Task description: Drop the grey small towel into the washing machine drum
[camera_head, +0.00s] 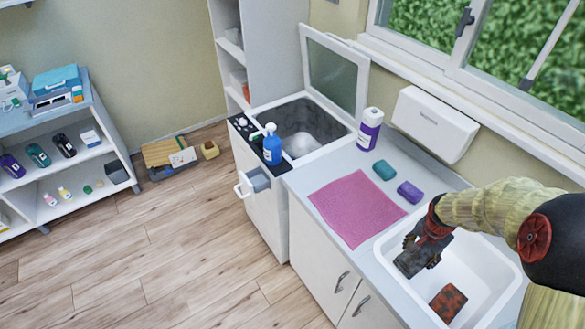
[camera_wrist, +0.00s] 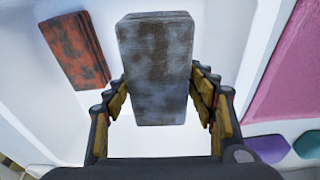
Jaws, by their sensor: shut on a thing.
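My gripper (camera_head: 424,247) is over the white sink, shut on a mottled grey, brown-stained folded piece that looks like the grey small towel (camera_head: 408,264). In the wrist view the towel (camera_wrist: 156,65) sits between the fingers of my gripper (camera_wrist: 160,98) and sticks out past them. The washing machine (camera_head: 262,210) stands left of the counter. It is a top loader with its lid (camera_head: 333,72) raised, and its drum (camera_head: 303,125) is open at the top. A blue spray bottle (camera_head: 272,145) stands on its front edge.
A red-brown stained folded piece (camera_head: 448,303) lies in the sink (camera_head: 492,262). A pink cloth (camera_head: 356,207), teal block (camera_head: 384,170), purple block (camera_head: 410,192) and purple-white bottle (camera_head: 370,130) are on the counter between sink and machine. A white dispenser (camera_head: 434,124) hangs behind.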

